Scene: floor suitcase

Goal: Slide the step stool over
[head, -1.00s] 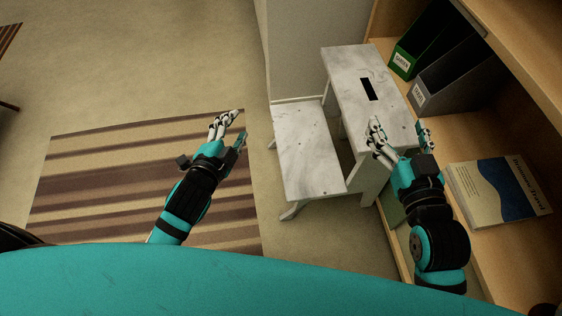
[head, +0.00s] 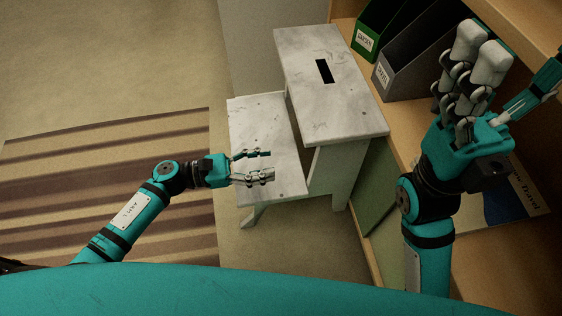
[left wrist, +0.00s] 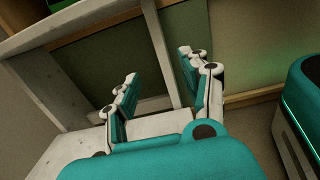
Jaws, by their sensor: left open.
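The step stool (head: 340,112) is white and worn, with a slotted top step and a lower step on its left. It stands upright on the floor against the shelf. My left gripper (head: 269,165) is open and empty, its fingers over the lower step; I cannot tell whether they touch it. In the left wrist view the fingers (left wrist: 158,66) are spread, with the stool's pale lower step (left wrist: 165,124) beyond them. My right gripper (head: 516,66) is raised at the right in front of the shelf, fingers spread and empty, clear of the stool.
A wooden shelf (head: 398,132) runs along the right, holding a green binder (head: 367,40), a grey binder (head: 384,74) and a partly hidden book (head: 530,197). A striped rug (head: 110,175) lies left of the stool. The carpet (head: 110,60) beyond it is clear.

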